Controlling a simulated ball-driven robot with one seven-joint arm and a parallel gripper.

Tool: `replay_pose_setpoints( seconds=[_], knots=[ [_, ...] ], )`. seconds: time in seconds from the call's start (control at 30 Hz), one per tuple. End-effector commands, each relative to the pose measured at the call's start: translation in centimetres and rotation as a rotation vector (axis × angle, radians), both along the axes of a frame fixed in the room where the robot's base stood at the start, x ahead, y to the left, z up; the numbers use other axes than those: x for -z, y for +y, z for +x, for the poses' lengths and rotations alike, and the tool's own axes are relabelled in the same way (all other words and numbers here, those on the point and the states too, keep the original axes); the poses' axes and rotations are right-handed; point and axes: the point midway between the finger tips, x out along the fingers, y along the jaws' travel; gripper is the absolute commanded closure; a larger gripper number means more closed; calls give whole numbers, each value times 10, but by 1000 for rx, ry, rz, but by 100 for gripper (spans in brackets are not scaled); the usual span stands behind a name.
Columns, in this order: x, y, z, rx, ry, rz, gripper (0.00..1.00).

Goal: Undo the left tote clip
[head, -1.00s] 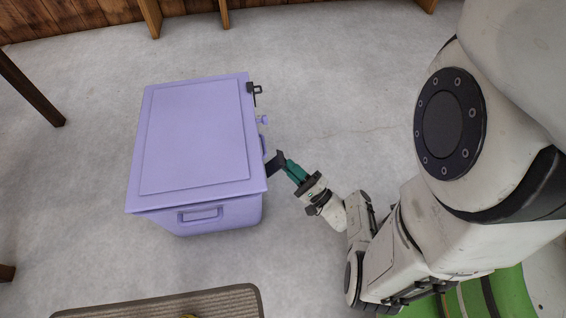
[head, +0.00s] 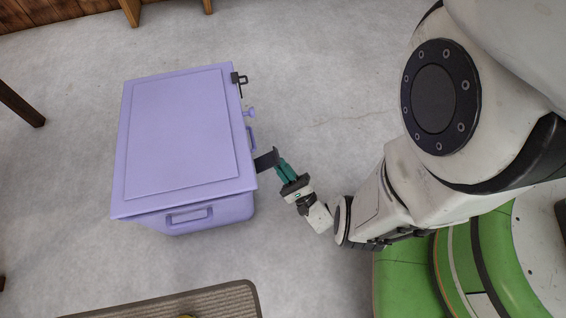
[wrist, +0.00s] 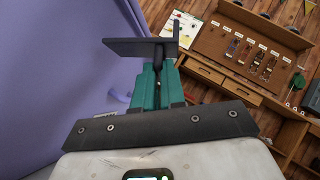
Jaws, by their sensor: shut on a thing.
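The lavender tote (head: 180,135) stands on the floor at left, its lid down. Its left clip (head: 266,158), a dark flat piece with an upturned end, sticks outward from the near end of the lid's right edge. My gripper (head: 281,165), with green fingers, is shut on the clip's outer end. In the wrist view the clip (wrist: 133,47) lies across the fingertips (wrist: 160,65), beside the tote's wall (wrist: 60,70). The other clip (head: 239,80) is at the far end of the same edge, bent down over the side.
A striped mat (head: 225,300) lies below the tote. The grey floor (head: 320,100) right of the tote is clear. The wrist view shows a wooden board with hooks (wrist: 255,50) farther off.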

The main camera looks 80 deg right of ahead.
Motion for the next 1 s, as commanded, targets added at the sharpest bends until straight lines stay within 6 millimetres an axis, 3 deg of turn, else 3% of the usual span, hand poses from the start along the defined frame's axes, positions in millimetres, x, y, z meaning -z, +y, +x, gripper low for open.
replay_pose_setpoints(
  seconds=[0.53,0.57,0.8,1.0],
  knots=[
    [2,4,2,-8,-7,4,100],
    [2,4,2,-8,-7,4,89],
    [1,4,1,-5,-9,4,66],
    [1,3,1,-3,-9,4,65]
  ],
)
